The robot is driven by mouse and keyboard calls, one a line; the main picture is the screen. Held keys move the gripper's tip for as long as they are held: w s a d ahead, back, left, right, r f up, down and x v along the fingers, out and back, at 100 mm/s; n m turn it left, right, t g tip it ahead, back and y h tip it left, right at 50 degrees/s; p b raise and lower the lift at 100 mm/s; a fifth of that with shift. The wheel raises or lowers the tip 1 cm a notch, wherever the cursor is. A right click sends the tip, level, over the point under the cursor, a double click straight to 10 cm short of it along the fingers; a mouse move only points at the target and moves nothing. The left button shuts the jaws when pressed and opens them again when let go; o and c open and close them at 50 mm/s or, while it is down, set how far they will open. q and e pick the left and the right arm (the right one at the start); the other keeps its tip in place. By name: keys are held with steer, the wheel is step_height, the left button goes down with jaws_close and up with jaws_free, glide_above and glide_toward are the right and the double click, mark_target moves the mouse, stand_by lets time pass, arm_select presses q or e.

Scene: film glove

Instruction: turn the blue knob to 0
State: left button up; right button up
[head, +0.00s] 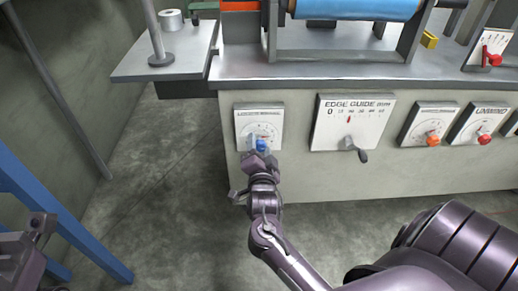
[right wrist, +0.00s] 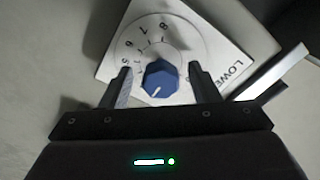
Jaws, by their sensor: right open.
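The blue knob (head: 261,145) sits on a white dial plate (head: 246,113) at the left end of the machine's front. In the right wrist view the blue knob (right wrist: 160,76) is faceted, with a white pointer line toward the lower left of the picture. The dial (right wrist: 187,35) shows 5, 6, 7 and 8; I cannot read a 0. My right gripper (right wrist: 160,69) is open, one finger on each side of the knob, with gaps visible. In the head view my right gripper (head: 260,157) partly covers the knob. A dark part of my left arm shows at the lower left.
To the right on the panel are the edge guide dial (head: 350,123) with a dark lever, an orange knob (head: 433,139) and a red knob (head: 484,139). A blue frame (head: 65,222) stands at the left. The floor before the panel's left end is clear.

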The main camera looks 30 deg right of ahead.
steer(key=shift+w+d, duration=0.2)
steer(key=shift+w, duration=0.1)
